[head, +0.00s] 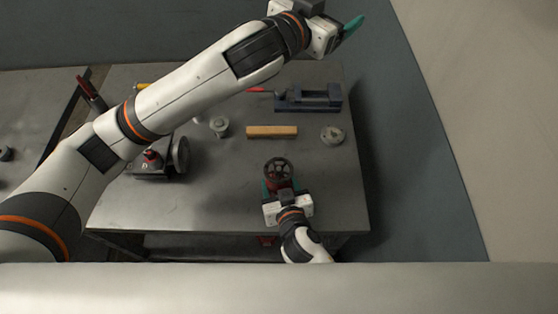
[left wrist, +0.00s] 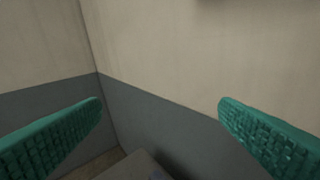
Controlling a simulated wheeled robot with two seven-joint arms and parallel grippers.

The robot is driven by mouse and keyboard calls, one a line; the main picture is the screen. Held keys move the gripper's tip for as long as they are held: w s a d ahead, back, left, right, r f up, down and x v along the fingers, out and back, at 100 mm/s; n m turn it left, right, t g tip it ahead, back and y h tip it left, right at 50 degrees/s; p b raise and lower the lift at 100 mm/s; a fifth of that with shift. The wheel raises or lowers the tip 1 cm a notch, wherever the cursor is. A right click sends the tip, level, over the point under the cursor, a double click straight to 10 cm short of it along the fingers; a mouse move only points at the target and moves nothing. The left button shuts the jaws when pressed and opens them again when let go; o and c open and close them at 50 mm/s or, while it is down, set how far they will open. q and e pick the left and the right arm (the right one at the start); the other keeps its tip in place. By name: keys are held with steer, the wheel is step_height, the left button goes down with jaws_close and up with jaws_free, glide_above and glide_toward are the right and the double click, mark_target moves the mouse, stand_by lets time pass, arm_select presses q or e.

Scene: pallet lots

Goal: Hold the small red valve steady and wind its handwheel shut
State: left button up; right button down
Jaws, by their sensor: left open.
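The small red valve (head: 284,184) stands near the front edge of the grey workbench, with its dark spoked handwheel (head: 278,168) facing up. My right gripper (head: 281,188) comes from the front edge, with teal fingers on both sides of the red body, and looks shut on it below the handwheel. My left gripper (head: 352,27) is raised at the top of the head view, far beyond the valve. In the left wrist view its two teal fingers (left wrist: 160,125) are wide apart with nothing between them, facing the walls.
The workbench (head: 225,205) also bears a wooden block (head: 272,132), a blue-grey vise (head: 308,98), a round metal part (head: 332,135), a small fitting (head: 219,126) and a larger wheeled device (head: 160,162) at left. My left arm crosses above the bench. A wall stands at right.

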arm_select(q)
steer(key=s+a+f+n+g+y, duration=0.1)
steer(key=s+f+n+g+y, duration=0.15)
steer(key=f, duration=0.25)
steer(key=s+a+f+n+g+y, duration=0.1)
steer(key=f+n+g+y, duration=0.15)
steer(key=f, duration=0.25)
steer(key=g+y, duration=0.6)
steer(key=g, duration=0.2)
glide_toward(279, 168)
steer(key=f, duration=0.8)
steer(key=shift+s+a, duration=0.15)
steer(key=shift+a, duration=0.05)
steer(key=c, duration=1)
